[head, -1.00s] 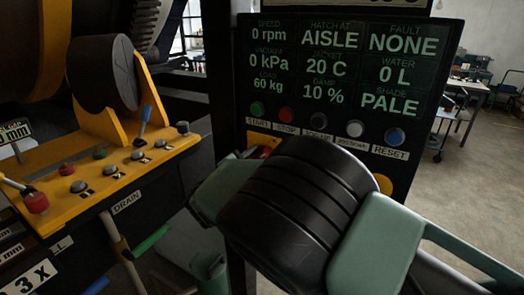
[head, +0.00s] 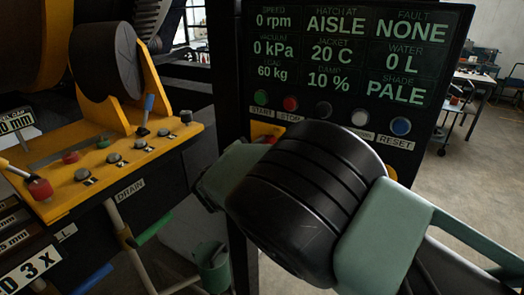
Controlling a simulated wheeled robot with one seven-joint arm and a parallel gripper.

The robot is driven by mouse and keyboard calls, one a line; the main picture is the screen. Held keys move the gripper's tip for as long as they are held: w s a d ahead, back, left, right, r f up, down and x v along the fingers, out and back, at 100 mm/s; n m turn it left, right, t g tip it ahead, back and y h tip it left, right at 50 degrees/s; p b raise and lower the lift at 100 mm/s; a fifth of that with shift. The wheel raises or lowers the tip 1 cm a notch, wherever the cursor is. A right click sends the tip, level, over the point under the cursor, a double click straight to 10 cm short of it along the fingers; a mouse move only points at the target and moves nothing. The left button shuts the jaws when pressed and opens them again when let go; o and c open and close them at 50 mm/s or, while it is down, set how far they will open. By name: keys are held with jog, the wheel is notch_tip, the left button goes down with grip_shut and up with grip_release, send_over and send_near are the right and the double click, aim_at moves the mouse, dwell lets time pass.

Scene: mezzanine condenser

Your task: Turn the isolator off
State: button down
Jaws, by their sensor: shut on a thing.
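The isolator shows only as a sliver of yellow plate with a red part (head: 266,132), just below the START and STOP buttons on the dark panel. Another yellow edge (head: 391,173) shows right of my wrist, perhaps the same plate. My black ribbed wrist joint and its green arm links fill the middle of the view and cover most of that area. My gripper's fingers are hidden behind the wrist. I cannot see their contact with the isolator or the handle's angle.
The display panel (head: 350,55) reads 0 rpm, with fault NONE. Coloured buttons line its lower edge, including a blue RESET button (head: 401,126). A yellow console (head: 110,165) with levers and knobs stands at left. Open floor (head: 470,185) and a bench lie at right.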

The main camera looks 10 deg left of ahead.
jog(key=shift+f+m+b, duration=0.65)
jog(key=shift+m+b, duration=0.55)
jog(key=shift+b, duration=1.95)
jog(key=m+b, duration=0.1)
jog(key=b, duration=0.4)
jog(key=m+b, duration=0.2)
jog(key=b, duration=0.2)
jog(key=shift+s+d+f+m+b, duration=0.1)
jog(key=shift+f+m+b, duration=0.1)
jog(key=shift+m+b, duration=0.15)
jog(key=m+b, duration=0.3)
jog(key=b, duration=0.6)
jog(key=shift+f, duration=0.15)
jog(key=m+b, duration=0.4)
jog(key=b, duration=0.4)
jog(key=shift+f, duration=0.15)
jog(key=m+b, duration=0.2)
jog(key=shift+b, duration=0.35)
jog(key=m+b, duration=0.2)
jog(key=b, duration=0.1)
jog(key=shift+r, duration=0.2)
jog(key=shift+r+m, duration=0.1)
jog(key=shift+m, duration=0.25)
